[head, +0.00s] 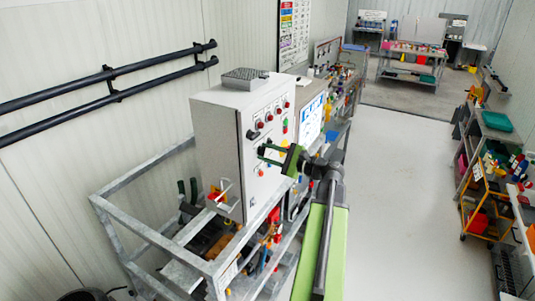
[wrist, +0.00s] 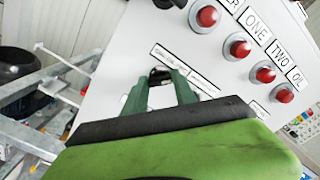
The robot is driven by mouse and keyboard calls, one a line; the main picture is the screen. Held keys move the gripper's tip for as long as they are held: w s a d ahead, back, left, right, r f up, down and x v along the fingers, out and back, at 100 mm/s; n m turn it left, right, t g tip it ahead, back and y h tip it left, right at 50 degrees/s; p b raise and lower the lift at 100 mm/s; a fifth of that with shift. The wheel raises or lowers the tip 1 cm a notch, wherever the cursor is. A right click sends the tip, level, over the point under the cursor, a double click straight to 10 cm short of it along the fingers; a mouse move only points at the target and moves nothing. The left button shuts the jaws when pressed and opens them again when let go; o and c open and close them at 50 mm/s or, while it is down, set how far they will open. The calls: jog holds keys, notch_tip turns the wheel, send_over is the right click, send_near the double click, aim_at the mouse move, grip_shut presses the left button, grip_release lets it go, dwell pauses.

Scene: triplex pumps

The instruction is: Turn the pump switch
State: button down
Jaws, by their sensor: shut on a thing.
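The pump control panel (head: 225,130) is a light grey box with red buttons and labels on its front face. A black switch (wrist: 160,74) sits on that face below a label strip, between the tips of my gripper's fingers. My gripper (wrist: 160,88) has dark green fingers and is shut on this switch. In the head view my gripper (head: 264,150) reaches the panel front from the right, and its fingers hide the held switch there. Another black switch (head: 253,135) sits higher on the face and shows partly at the top of the wrist view.
Red buttons (wrist: 237,48) line the panel above my gripper. A metal frame (head: 160,235) with pump parts stands below and left. Black wall pipes (head: 110,85) run at left. Open floor (head: 400,190) lies to the right, with a loaded shelf (head: 485,165) beyond.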

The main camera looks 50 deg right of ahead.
jog(key=shift+n, duration=4)
jog(key=c, duration=1)
grip_release()
jog(key=v, duration=1.7)
jog(key=shift+s, duration=0.25)
